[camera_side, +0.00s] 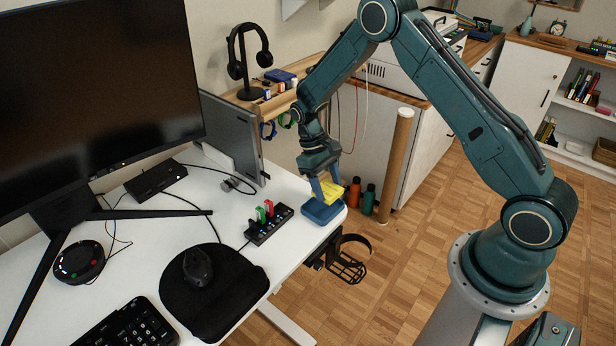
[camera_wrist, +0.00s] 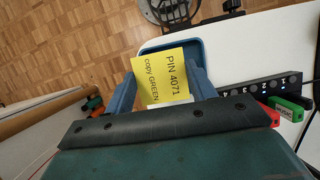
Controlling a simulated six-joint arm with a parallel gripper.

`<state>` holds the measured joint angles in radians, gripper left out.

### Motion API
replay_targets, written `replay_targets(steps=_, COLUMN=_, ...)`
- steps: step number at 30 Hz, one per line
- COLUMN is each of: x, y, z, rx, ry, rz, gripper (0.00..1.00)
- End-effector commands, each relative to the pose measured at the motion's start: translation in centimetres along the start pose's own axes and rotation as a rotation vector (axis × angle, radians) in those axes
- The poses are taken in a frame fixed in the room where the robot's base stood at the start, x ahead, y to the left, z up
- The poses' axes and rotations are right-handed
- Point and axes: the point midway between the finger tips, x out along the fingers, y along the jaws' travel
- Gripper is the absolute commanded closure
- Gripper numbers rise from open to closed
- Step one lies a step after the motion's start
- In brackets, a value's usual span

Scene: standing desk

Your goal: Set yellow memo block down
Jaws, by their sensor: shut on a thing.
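The yellow memo block (camera_side: 329,193) is between the fingers of my gripper (camera_side: 325,190), which is shut on it. In the wrist view the memo block (camera_wrist: 162,80) faces the camera, with "PIN 4071" and "copy GREEN" written on it. My gripper (camera_wrist: 163,88) has one blue finger on each side of the block. The block is over a blue tray (camera_side: 318,214) at the desk's corner. The tray also shows in the wrist view (camera_wrist: 180,43), partly hidden behind the block. I cannot tell whether the block touches the tray.
A black hub (camera_side: 268,226) with red and green USB sticks stands left of the tray on the white desk (camera_side: 222,203). A black mouse (camera_side: 197,266) lies on its pad. A wire cup holder (camera_side: 347,262) hangs below the desk edge. A cardboard tube (camera_side: 396,165) stands beyond.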

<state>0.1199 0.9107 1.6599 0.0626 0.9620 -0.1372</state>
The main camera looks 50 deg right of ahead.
Motion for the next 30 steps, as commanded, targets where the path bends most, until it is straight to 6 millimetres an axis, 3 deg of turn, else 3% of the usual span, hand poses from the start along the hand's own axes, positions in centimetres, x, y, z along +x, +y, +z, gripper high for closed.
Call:
replay_targets(steps=5, x=0.4, y=0.0, z=-0.1, rx=0.000, ry=-0.001, rz=0.000, gripper=0.67)
replay_targets(steps=13, x=3.1, y=0.0, z=-1.3, rx=0.000, ry=-0.001, rz=0.000, gripper=0.66)
replay_targets(steps=15, x=3.6, y=0.0, z=-1.5, rx=0.000, ry=0.000, rz=0.000, gripper=0.74)
replay_targets(steps=23, x=4.2, y=-0.1, z=-1.7, rx=-0.004, ry=0.000, rz=-0.002, gripper=0.74)
replay_targets(steps=24, x=4.2, y=-0.1, z=-1.6, rx=-0.005, ry=0.000, rz=-0.003, gripper=0.42)
replay_targets(steps=27, x=4.2, y=-0.1, z=-1.6, rx=-0.007, ry=-0.001, rz=-0.003, gripper=0.23)
replay_targets(steps=30, x=4.2, y=-0.1, z=-1.6, rx=-0.008, ry=-0.001, rz=-0.003, gripper=0.23)
